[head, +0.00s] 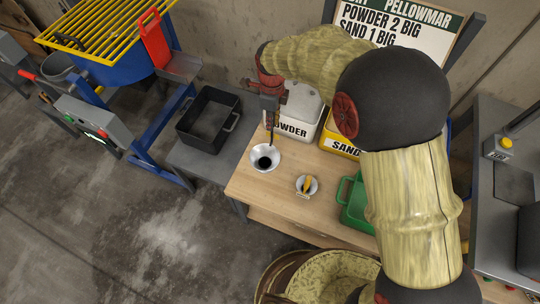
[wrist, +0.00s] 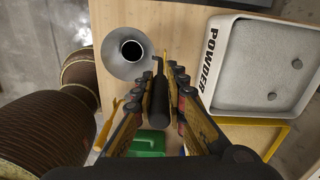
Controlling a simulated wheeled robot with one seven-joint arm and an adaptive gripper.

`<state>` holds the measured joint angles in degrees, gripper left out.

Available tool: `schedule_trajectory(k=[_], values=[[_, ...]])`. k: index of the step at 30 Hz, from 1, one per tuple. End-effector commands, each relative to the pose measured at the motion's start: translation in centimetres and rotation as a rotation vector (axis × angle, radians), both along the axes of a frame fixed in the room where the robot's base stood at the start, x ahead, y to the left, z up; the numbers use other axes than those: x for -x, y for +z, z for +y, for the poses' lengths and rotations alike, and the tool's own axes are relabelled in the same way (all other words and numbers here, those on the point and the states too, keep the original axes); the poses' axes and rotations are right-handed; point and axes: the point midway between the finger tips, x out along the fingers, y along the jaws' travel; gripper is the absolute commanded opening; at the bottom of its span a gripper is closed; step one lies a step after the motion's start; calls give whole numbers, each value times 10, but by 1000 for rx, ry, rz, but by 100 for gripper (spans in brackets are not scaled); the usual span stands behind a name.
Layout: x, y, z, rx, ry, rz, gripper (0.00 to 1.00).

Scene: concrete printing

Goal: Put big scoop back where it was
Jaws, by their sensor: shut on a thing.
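The big scoop (head: 258,152) has a silver, funnel-like bowl with a dark centre and a black handle. My gripper (head: 270,112) is shut on that handle, above the bowl, near the left edge of the wooden table (head: 250,187). In the wrist view the scoop's bowl (wrist: 115,60) shows beyond my gripper (wrist: 166,85), and the black handle runs between the fingers. I cannot tell whether the bowl touches the table. A small scoop (head: 312,186) with a yellow handle sits on the table, to the right and nearer the front.
A white powder bin (head: 308,125) and a yellow sand bin (head: 338,139) stand at the table's back. A green container (head: 350,203) is at the right. A black tray (head: 205,125) sits on the grey stand at left. A sign (head: 400,18) stands behind.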

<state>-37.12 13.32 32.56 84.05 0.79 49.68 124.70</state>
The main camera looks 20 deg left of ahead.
Motion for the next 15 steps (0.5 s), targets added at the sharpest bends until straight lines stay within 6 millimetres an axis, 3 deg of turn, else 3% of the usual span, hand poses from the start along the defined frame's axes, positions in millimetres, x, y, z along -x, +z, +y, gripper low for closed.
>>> schedule_trajectory(k=[6, 11, 15], values=[[0, -37, -1, 2, 1, 3, 0], [0, -49, 0, 0, 1, 0, 0], [0, -71, -1, 1, 2, 2, 0]])
